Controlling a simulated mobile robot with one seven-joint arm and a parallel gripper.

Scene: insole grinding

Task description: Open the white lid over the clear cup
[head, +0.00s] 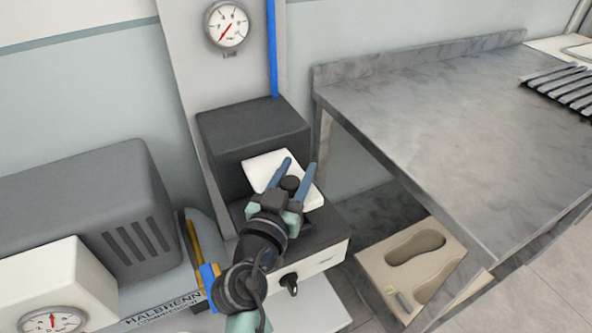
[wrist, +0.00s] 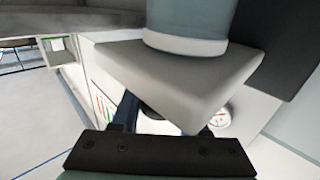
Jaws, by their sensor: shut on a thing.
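The white lid (head: 264,167) is a square slab on the dark machine in the head view, partly behind my gripper (head: 293,178). My gripper's two blue fingers lie over it, on either side of a dark round knob (head: 290,185), and are shut on this knob. In the wrist view the lid (wrist: 190,75) fills the upper middle as a tilted pale slab, and my gripper (wrist: 165,125) is below it in the picture. A pale blue-grey cylinder (wrist: 190,22) with a white band meets the slab; I cannot tell whether it is the cup. No clear cup shows in the head view.
A dark box (head: 250,140) and a tall panel with a gauge (head: 228,25) stand behind the lid. A grey compressor (head: 90,215) is at the left. A grey marble table (head: 440,120) is at the right, with an insole board (head: 375,262) below it.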

